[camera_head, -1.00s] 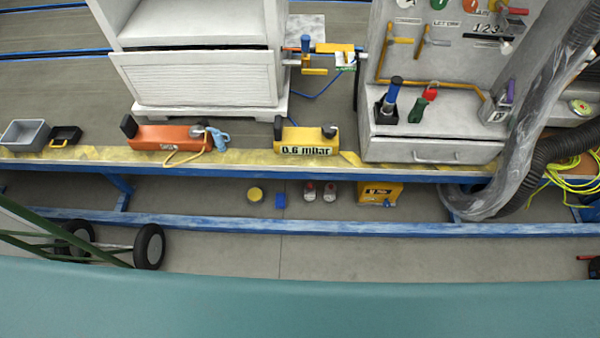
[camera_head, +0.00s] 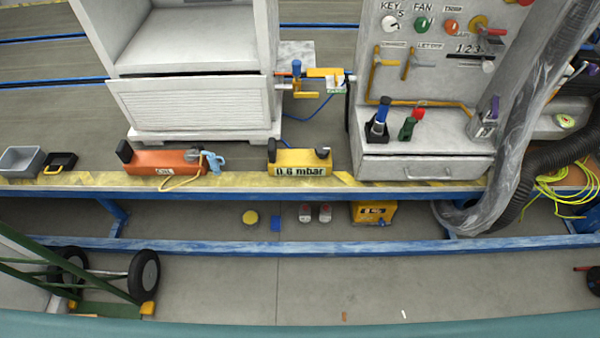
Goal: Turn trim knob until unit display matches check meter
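A light grey panel (camera_head: 440,70) stands at the upper right with a row of round knobs. A white knob (camera_head: 390,25) sits under the label KEY, a green knob (camera_head: 421,26) under FAN, and an orange-red knob (camera_head: 450,27) under a label that looks like TRIM or TEMP. A yellow meter box (camera_head: 300,157) on the bench reads 0.6 mbar. An orange box (camera_head: 150,166) to its left has a small dark-on-white label I cannot read surely. The panel's top is cut off, and I make out no other reading. Neither gripper is in view.
The bench's yellow front edge (camera_head: 235,180) crosses the view. A drawer unit (camera_head: 370,160) carries blue and red-green handled tools. A grey hose (camera_head: 520,120) hangs at the right. A wheeled cart (camera_head: 90,275) stands lower left. The floor in front (camera_head: 280,290) is mostly clear.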

